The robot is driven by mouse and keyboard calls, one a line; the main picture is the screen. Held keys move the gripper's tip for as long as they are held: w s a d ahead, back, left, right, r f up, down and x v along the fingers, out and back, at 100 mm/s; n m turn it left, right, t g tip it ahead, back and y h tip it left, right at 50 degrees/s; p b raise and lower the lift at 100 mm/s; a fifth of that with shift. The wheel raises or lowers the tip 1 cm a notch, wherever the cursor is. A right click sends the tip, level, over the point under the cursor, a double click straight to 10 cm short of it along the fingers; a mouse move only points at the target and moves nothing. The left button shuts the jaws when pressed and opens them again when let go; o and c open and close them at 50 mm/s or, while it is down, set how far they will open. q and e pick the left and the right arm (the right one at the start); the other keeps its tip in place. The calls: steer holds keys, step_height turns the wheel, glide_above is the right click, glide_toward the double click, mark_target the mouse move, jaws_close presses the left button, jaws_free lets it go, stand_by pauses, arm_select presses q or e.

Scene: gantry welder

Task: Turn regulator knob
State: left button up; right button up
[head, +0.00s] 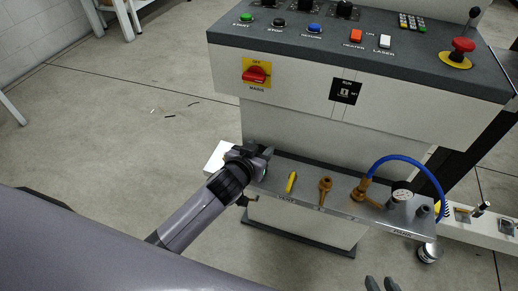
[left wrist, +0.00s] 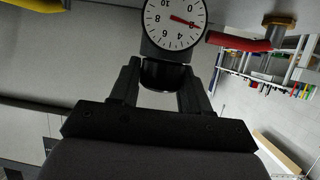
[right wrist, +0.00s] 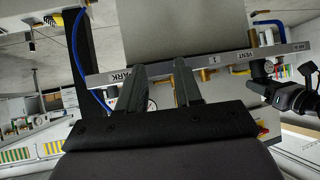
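A dark round knob (left wrist: 165,74) lies just below a white dial gauge (left wrist: 175,22) with a red needle in the left wrist view. My left gripper (left wrist: 161,78) has one finger on each side of this knob; whether both fingers press on it cannot be told. In the head view my left gripper (head: 262,162) is at the left end of the grey shelf (head: 335,203) and hides the knob. My right gripper (head: 381,284) is open and empty at the bottom of the head view, in front of the shelf; its parted fingers also show in the right wrist view (right wrist: 159,78).
The shelf carries a yellow lever (head: 291,182), a brass valve (head: 325,190), a brass fitting with a blue hose (head: 412,163) and another gauge (head: 401,194). The control console (head: 340,62) overhangs behind. The floor at left is mostly clear. A red handle (left wrist: 238,41) is beside the left gripper.

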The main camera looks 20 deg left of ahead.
arm_select(q)
steer(key=c, duration=0.4)
